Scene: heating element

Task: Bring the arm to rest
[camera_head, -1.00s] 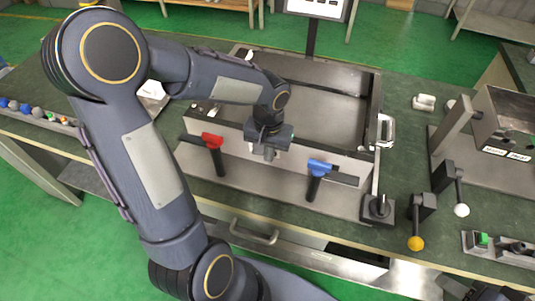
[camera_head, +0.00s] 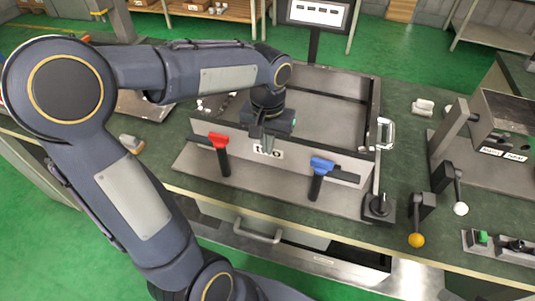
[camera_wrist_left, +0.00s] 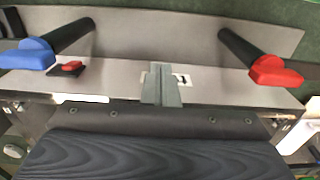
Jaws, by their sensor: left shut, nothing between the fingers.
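My left arm reaches in from the left in the head view. Its gripper (camera_head: 267,145) points down in front of the grey tray's front wall, between a red-topped handle (camera_head: 219,141) and a blue-topped handle (camera_head: 320,166). The fingers are shut and empty and touch neither handle. In the left wrist view the closed fingers (camera_wrist_left: 161,84) are in the middle, over a small white label (camera_wrist_left: 182,80). The blue handle (camera_wrist_left: 27,54) is at left and the red handle (camera_wrist_left: 276,70) at right. My right gripper does not show.
The open metal tray (camera_head: 376,100) lies behind the gripper. A lever with a yellow ball (camera_head: 416,240), one with a white ball (camera_head: 460,209) and a metal box (camera_head: 505,118) stand at right. A drawer handle (camera_head: 258,232) is on the bench front.

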